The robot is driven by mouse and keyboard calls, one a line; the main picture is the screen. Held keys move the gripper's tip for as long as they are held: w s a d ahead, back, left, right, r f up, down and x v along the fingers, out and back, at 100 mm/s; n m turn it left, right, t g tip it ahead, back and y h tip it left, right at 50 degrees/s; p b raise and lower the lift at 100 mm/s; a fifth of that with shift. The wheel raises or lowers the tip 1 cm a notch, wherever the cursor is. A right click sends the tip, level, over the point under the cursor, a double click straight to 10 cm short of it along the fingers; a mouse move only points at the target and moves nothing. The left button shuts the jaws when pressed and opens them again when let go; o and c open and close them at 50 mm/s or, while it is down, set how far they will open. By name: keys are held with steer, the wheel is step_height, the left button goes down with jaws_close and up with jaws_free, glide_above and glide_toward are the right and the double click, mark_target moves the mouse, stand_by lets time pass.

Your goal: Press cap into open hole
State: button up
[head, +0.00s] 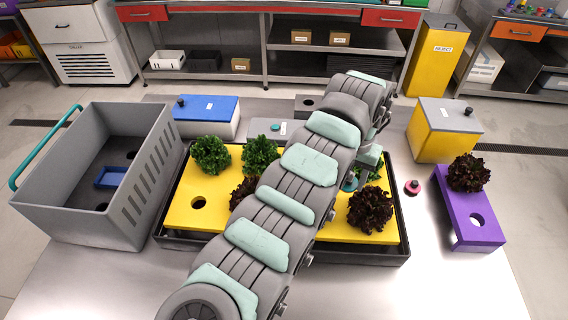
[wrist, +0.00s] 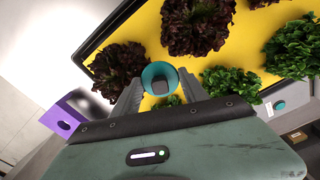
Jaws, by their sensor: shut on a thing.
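My gripper (wrist: 161,84) is shut on a teal round cap (wrist: 150,70) with a dark square knob, held above the yellow board. In the head view the cap (head: 349,184) shows partly beside my arm, above the right part of the yellow board (head: 180,215). An open hole (head: 199,203) shows in the board's left part. The arm hides the middle of the board. I cannot tell whether the cap touches the board or whether a hole lies under it.
Green lettuces (head: 210,155) and dark red lettuces (head: 370,209) stand around the gripper. A purple board (head: 460,225) with a hole stands at right, a grey crate (head: 80,215) at left. The front table is clear.

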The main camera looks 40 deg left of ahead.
steer(key=s+a+n+p, duration=0.1)
steer(key=s+a, duration=0.2)
steer(key=a, duration=0.3)
steer(key=s+a+f+p, duration=0.1)
steer(key=s+a+p, duration=0.15)
steer(key=a, duration=0.45)
steer(key=s+a+n+p, duration=0.1)
steer(key=s+a, duration=0.2)
steer(key=a, duration=0.3)
steer(key=s+a+f+n, duration=0.1)
steer(key=s+a+f, duration=0.1)
steer(key=s+a, duration=0.3)
steer(key=s+a+f+p, duration=0.1)
steer(key=s+a+f, duration=0.2)
steer(key=s+a, duration=0.2)
steer(key=s+a+f+n, duration=0.1)
steer(key=s+a+f, duration=0.1)
steer(key=s+a, duration=0.3)
steer(key=shift+s+a+f+n, duration=0.15)
steer(key=shift+s+a, duration=0.05)
steer(key=shift+s, duration=0.5)
steer(key=shift+s+a+f+n, duration=0.1)
steer(key=shift+s+a+n, duration=0.05)
steer(key=shift+s, duration=0.5)
steer(key=shift+f+p, duration=0.15)
steer(key=shift+p, duration=0.6)
steer(key=shift+d+f, duration=0.15)
steer(key=shift+f, duration=1.1)
